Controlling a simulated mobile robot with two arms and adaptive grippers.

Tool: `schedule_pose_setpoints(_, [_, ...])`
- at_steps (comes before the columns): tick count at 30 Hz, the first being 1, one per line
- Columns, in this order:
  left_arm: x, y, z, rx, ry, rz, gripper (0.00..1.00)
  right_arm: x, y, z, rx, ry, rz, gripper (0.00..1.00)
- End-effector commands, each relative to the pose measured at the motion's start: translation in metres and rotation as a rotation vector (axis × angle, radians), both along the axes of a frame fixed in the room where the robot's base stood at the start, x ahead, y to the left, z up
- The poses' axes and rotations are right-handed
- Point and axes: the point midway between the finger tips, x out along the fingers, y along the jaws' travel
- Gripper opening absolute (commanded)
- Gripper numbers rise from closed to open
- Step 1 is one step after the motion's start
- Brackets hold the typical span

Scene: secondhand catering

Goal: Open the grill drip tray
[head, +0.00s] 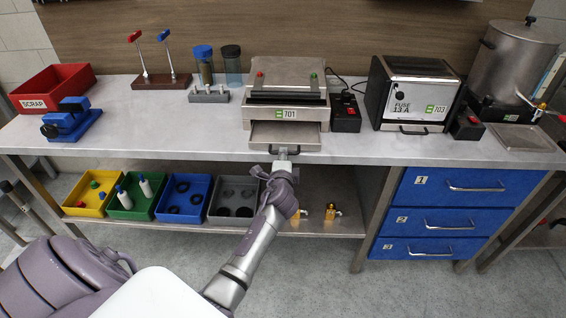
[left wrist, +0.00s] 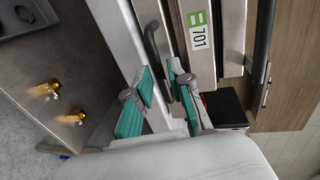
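The grill (head: 287,95), a steel box labelled 701, stands mid-counter and also shows in the left wrist view (left wrist: 201,42). Its drip tray (head: 285,131) sticks out at the front below the body, with a dark handle (head: 271,149) on its front face. My left gripper (head: 283,152) is at that handle. In the left wrist view, the fingers (left wrist: 164,90) with teal pads are apart, and the dark handle (left wrist: 152,42) reaches toward the gap between them. I cannot tell if they touch it. My right gripper is not in view.
A red-lit control box (head: 346,113) and a fuse-marked toaster (head: 412,95) stand right of the grill. A small metal stand (head: 208,95) is left of it. Coloured bins (head: 185,208) and brass fittings (head: 332,211) sit on the lower shelf. Blue drawers (head: 440,220) are at right.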

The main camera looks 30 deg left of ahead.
Motion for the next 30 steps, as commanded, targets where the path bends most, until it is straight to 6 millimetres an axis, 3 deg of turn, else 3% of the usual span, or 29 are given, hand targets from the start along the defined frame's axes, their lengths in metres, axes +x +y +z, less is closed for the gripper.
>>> schedule_pose_setpoints(16, [-0.083,-0.052,0.017,-0.002,0.003,-0.001,0.21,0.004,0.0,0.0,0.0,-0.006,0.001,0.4])
schedule_pose_setpoints(21, [-0.095,-0.06,0.021,-0.002,0.002,-0.002,0.21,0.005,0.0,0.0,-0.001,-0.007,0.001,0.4])
schedule_pose_setpoints(30, [-0.097,-0.061,0.022,-0.002,0.002,-0.001,0.21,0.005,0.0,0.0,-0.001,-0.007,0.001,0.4])
